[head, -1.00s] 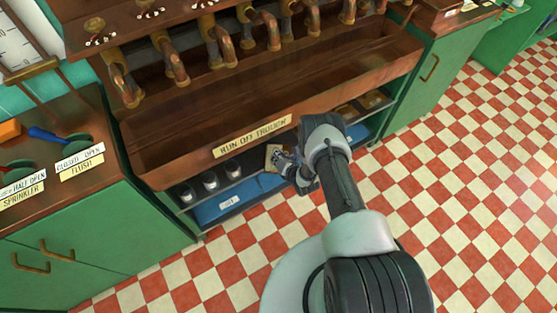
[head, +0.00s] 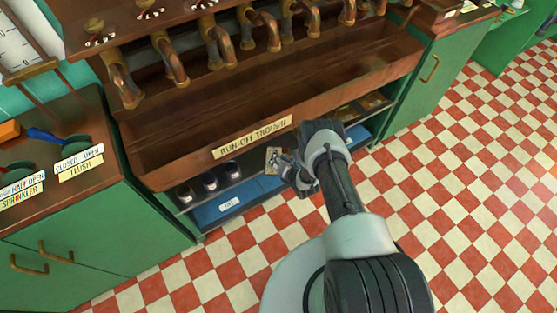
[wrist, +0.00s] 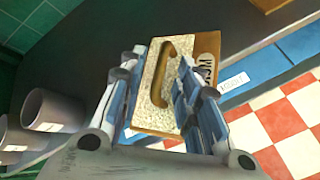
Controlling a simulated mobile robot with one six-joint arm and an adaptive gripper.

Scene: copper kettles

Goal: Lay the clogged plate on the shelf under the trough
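The plate (wrist: 148,88) has a speckled cream face, a brown raised handle (wrist: 163,72) and a brown end strip with a partly hidden label. In the wrist view it lies flat over the dark shelf under the trough. My gripper (wrist: 160,62) has its fingers spread, one along the plate's left edge and one over its right part, with clear room around the handle. In the head view the plate (head: 272,160) shows just left of my gripper (head: 284,164), below the run-off trough (head: 255,140). Its underside is hidden, so contact with the shelf (wrist: 100,40) cannot be told.
Several grey cups (head: 210,182) stand on the shelf left of the plate. A blue labelled bin (head: 228,203) is below. Brownish flat items (head: 372,101) lie on the shelf to the right. The trough front overhangs the shelf. The checkered floor is clear.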

